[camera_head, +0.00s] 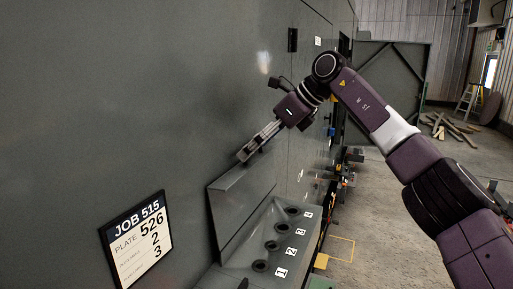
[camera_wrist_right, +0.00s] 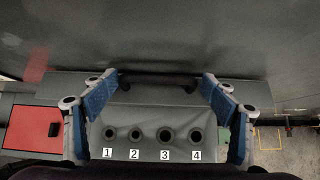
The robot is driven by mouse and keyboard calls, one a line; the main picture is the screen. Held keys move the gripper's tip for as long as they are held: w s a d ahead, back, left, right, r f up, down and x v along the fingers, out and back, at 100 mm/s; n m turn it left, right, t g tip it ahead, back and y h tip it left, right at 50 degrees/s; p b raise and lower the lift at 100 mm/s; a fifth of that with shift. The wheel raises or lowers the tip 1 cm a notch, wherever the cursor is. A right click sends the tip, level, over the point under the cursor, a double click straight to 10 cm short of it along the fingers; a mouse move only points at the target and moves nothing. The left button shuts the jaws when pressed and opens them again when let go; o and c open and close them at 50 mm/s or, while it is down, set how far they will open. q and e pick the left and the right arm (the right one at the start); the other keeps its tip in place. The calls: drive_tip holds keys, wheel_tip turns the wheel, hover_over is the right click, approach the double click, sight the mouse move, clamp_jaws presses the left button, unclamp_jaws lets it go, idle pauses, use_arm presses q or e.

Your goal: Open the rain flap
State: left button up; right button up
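The rain flap (camera_head: 236,200) is a grey panel standing raised against the wall, above a sloping grey face with several dark numbered holes (camera_head: 272,246). My right gripper (camera_head: 246,155) is just above the flap's upper edge, pointing down to the left. In the right wrist view, the right gripper (camera_wrist_right: 160,82) has its blue-padded fingers wide apart. A dark handle bar (camera_wrist_right: 158,80) lies across the space between the fingertips; I cannot tell whether they touch it. My left gripper is out of view.
A sign reading JOB 515, PLATE 526 (camera_head: 138,240) is on the wall at lower left. The grey wall (camera_head: 150,100) runs close along the left. A red panel (camera_wrist_right: 33,127) shows at left in the wrist view. Open floor (camera_head: 365,220) lies to the right.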

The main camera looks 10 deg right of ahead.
drive_tip(key=shift+f, duration=0.15)
drive_tip(key=v, duration=1.2)
drive_tip(key=shift+w, duration=0.15)
